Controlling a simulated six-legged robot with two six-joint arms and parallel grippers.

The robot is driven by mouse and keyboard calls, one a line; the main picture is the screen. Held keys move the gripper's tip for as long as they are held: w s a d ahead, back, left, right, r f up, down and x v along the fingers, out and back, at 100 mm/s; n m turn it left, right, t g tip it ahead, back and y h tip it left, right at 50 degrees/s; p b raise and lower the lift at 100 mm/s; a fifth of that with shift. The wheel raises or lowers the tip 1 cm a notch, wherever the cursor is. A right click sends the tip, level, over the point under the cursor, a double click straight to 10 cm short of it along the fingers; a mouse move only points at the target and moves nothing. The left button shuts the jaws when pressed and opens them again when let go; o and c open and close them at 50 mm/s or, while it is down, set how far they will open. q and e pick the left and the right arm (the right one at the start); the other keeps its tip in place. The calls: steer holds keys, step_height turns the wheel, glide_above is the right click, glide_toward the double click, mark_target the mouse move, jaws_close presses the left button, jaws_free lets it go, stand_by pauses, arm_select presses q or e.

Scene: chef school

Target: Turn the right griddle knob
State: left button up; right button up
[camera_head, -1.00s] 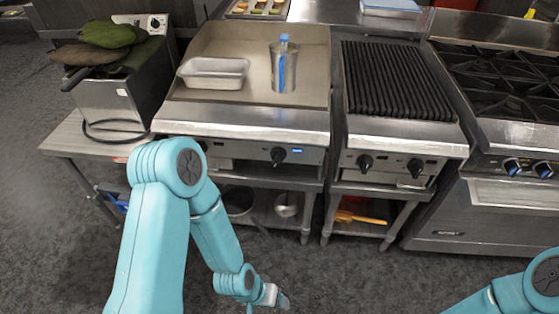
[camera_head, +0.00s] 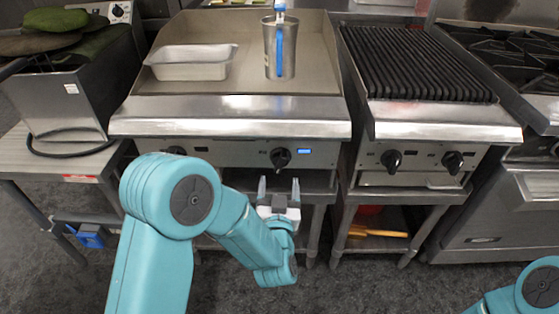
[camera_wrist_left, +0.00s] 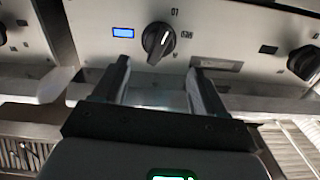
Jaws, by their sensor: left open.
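The right griddle knob (camera_head: 280,158) is black and round with a raised grip bar. It sits on the griddle's front panel (camera_head: 230,154), just left of a small lit blue display (camera_head: 304,151). My left gripper (camera_head: 279,181) is open and empty, just below the knob in the head view, with its fingers pointing up at it. In the left wrist view the knob (camera_wrist_left: 158,42) lies beyond the open fingertips (camera_wrist_left: 158,66), in line with the gap between them. The knob does not appear to be between the fingers. My right gripper is out of view; only part of that arm shows.
The left griddle knob (camera_head: 176,151) is partly hidden by my left arm. A metal pan (camera_head: 190,70) and a steel pitcher (camera_head: 280,52) stand on the griddle. A chargrill (camera_head: 415,65) with two knobs stands to the right. The griddle's front ledge (camera_head: 230,127) overhangs the panel.

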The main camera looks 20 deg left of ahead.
mark_target(281, 166)
arm_select(q)
steer(key=x, duration=1)
steer(key=shift+d+f, duration=0.1)
steer(key=shift+d, duration=0.05)
steer(key=c, duration=0.8)
